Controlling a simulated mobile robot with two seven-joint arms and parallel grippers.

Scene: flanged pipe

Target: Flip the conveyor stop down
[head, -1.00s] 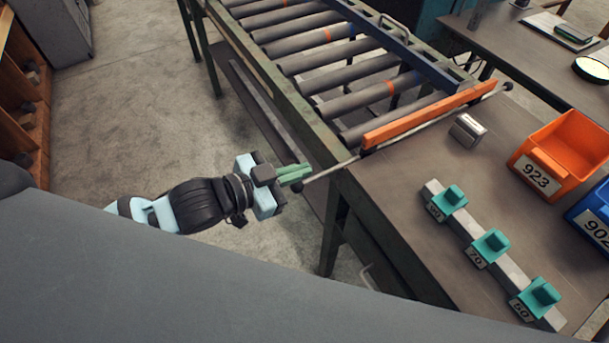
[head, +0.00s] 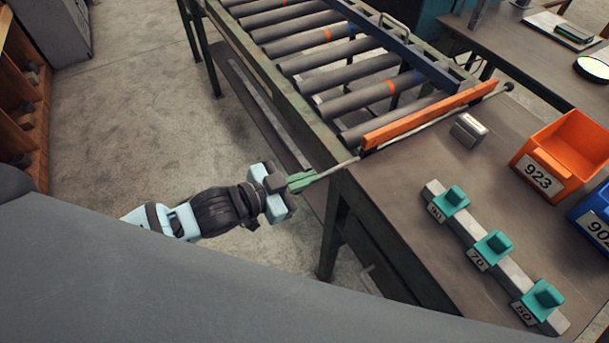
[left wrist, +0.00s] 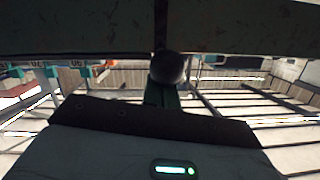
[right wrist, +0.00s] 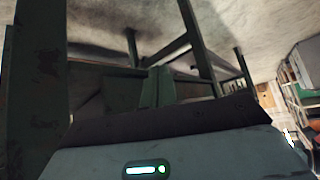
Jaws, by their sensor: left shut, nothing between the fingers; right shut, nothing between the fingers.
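The conveyor stop is a long orange bar (head: 430,115) on a thin rod across the near end of the roller conveyor (head: 345,90). It appears to stand raised above the rollers. The rod (head: 335,170) runs on past the conveyor's left rail toward my left gripper (head: 312,178). The fingers are shut and empty at the rod's near end and cover its tip. The left wrist view shows a dark round knob (left wrist: 168,68) just beyond the green fingertips; I cannot tell if they touch. My right gripper (right wrist: 157,85) is shut and empty, near dark green metal legs or beams.
A bench (head: 400,210) right of the rod holds a grey metal block (head: 468,130), a rail with teal pieces (head: 468,228), an orange bin (head: 565,155) and a blue bin (head: 595,215). The conveyor rail (head: 270,95) is close to my left gripper. Floor left of it is clear.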

